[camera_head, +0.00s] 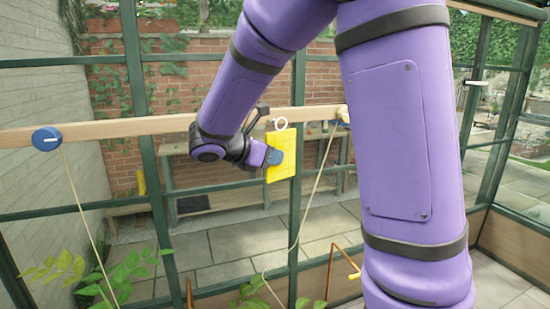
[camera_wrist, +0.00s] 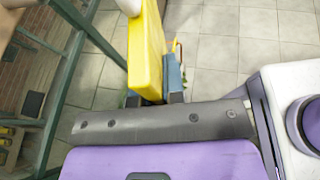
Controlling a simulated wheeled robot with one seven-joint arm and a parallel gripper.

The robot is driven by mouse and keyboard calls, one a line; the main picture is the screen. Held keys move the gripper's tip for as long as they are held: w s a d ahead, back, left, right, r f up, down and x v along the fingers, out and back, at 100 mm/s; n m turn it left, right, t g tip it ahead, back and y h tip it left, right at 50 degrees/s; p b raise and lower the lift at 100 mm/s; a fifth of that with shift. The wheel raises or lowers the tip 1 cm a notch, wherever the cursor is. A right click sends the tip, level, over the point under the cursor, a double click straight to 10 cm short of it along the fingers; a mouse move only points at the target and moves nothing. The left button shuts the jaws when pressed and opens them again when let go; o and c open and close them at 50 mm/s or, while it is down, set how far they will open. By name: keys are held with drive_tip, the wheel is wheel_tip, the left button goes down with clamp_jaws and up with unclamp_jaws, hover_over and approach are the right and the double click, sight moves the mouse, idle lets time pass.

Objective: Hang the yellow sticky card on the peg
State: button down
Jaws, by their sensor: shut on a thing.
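The yellow sticky card (camera_head: 281,155) is upright in the head view, with a white ring (camera_head: 280,123) at its top. My gripper (camera_head: 273,157) is shut on the card at its left side and holds it just below the wooden rail (camera_head: 100,128). In the wrist view the card (camera_wrist: 145,55) is seen close up on edge, and my gripper (camera_wrist: 172,92) shows beside it. I cannot make out the peg clearly; the card and my arm may hide it. I cannot tell whether the ring touches the rail.
A blue round knob (camera_head: 46,139) with a cord sits on the rail at the left. Another cord (camera_head: 318,185) hangs from the rail right of the card. Green posts (camera_head: 140,110) stand behind the rail. Leafy plants (camera_head: 125,272) are below left.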

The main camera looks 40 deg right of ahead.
drive_tip(key=w+d+f, duration=0.1)
drive_tip(key=w+d, duration=0.1)
drive_tip(key=w, duration=0.4)
drive_tip(key=shift+w+f, duration=0.2)
drive_tip(key=shift+w, duration=0.05)
idle(0.6)
idle(0.7)
drive_tip(key=c, duration=1.1)
unclamp_jaws()
